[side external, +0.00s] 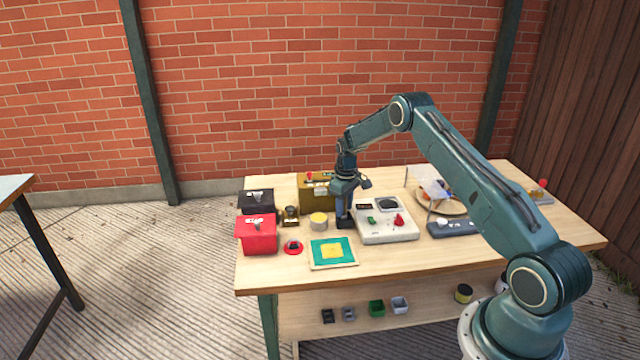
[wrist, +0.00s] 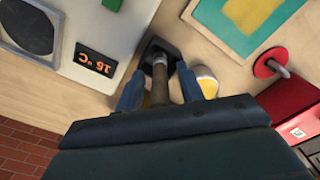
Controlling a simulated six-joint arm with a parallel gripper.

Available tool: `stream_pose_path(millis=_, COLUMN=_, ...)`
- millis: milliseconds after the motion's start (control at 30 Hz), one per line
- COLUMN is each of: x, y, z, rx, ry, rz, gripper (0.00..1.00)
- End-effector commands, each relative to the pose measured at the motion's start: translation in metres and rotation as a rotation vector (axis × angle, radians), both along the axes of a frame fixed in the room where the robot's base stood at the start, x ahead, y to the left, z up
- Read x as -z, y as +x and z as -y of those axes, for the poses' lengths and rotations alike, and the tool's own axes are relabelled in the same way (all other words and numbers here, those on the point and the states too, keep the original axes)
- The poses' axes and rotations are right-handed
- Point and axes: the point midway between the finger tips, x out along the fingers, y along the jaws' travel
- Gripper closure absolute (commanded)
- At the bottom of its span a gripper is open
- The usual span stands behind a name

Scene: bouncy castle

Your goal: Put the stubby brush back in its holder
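The stubby brush (wrist: 159,84) has a dark handle and lies between my gripper's fingers in the wrist view. Its lower end meets a small black holder (wrist: 157,46) and seems to sit in it; how deep is hidden. My gripper (wrist: 160,72) is open around the handle, with a narrow gap showing on each side. In the side external view my gripper (side external: 343,216) points down just left of the white console, and the black holder (side external: 344,224) shows at its tips. The brush cannot be made out there.
The white console (side external: 388,232) with a temperature display stands close beside my gripper. A yellow-topped round tin (side external: 319,222), a green-and-yellow framed mat (side external: 345,262), a red ring (side external: 293,247) and a red box (side external: 257,236) are to the left. The front table edge is clear.

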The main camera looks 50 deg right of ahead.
Motion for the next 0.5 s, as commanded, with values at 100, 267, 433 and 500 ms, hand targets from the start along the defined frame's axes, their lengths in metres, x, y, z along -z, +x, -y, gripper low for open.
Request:
stream_pose_path(millis=100, x=0.000, y=0.000, z=0.000, rx=0.000, ry=0.000, rz=0.000, gripper=0.62)
stream_pose_path(millis=267, x=-0.002, y=0.000, z=0.000, rx=0.000, ry=0.000, rz=0.000, gripper=0.62)
stream_pose_path(millis=433, x=-0.010, y=0.000, z=0.000, rx=0.000, ry=-0.001, rz=0.001, gripper=0.62)
stream_pose_path(millis=500, x=-0.017, y=0.000, z=0.000, rx=0.000, ry=-0.001, rz=0.002, gripper=0.62)
